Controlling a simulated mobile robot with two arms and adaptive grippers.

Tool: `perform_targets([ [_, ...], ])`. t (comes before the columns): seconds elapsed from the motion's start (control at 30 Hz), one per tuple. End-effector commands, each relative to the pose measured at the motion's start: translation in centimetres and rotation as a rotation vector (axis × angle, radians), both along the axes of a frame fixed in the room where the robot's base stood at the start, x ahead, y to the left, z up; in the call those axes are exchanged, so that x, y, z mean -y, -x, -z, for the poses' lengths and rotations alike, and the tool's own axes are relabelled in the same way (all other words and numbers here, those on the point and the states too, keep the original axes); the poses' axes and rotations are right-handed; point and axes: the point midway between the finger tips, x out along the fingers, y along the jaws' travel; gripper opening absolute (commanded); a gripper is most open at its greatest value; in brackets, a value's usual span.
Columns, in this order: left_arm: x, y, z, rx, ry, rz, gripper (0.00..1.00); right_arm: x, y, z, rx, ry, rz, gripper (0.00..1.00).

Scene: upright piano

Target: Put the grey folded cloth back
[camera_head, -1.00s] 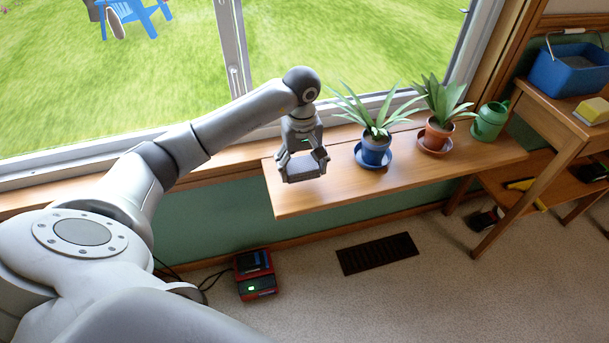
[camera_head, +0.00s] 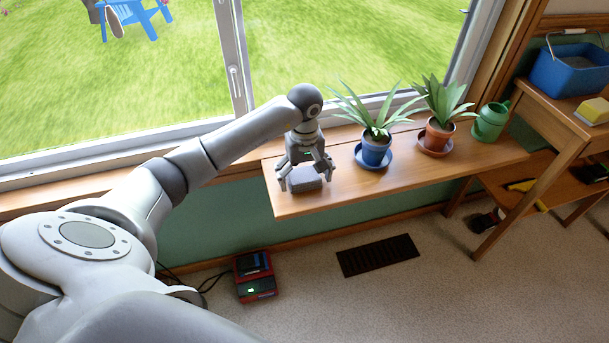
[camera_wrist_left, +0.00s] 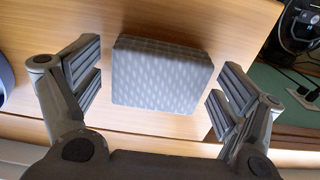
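The grey folded cloth (camera_head: 306,184) lies on the left end of the wooden shelf (camera_head: 345,190) under the window. It also shows in the left wrist view (camera_wrist_left: 163,72) as a patterned grey block on the wood. My left gripper (camera_head: 306,183) is right above the cloth with its fingers spread. In the left wrist view my left gripper (camera_wrist_left: 158,88) has a finger on each side of the cloth, with gaps between fingers and cloth. The right gripper is not in view.
A plant in a blue pot (camera_head: 375,150) stands right of the cloth, then one in a terracotta pot (camera_head: 437,136) and a green watering can (camera_head: 490,121). A wooden table (camera_head: 560,110) with a blue bucket (camera_head: 568,72) stands at far right. A red device (camera_head: 254,277) sits on the floor.

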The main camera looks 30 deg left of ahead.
Motion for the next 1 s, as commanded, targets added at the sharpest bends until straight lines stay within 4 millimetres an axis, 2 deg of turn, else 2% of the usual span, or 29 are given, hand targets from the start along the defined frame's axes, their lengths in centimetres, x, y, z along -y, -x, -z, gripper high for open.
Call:
perform_targets([
  [0.47,0.0,-0.1,-0.6,0.001,0.000,0.000,0.96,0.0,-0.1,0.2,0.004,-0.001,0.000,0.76],
  [0.6,-0.1,-0.1,-3.4,0.006,-0.002,-0.001,0.96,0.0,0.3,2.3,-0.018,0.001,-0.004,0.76],
  [0.8,-0.1,-0.1,-7.9,0.006,-0.002,0.000,0.96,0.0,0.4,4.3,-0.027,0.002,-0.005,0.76],
  [1.0,0.0,-0.1,-11.1,0.002,-0.001,0.000,0.96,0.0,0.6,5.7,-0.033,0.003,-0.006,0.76],
])
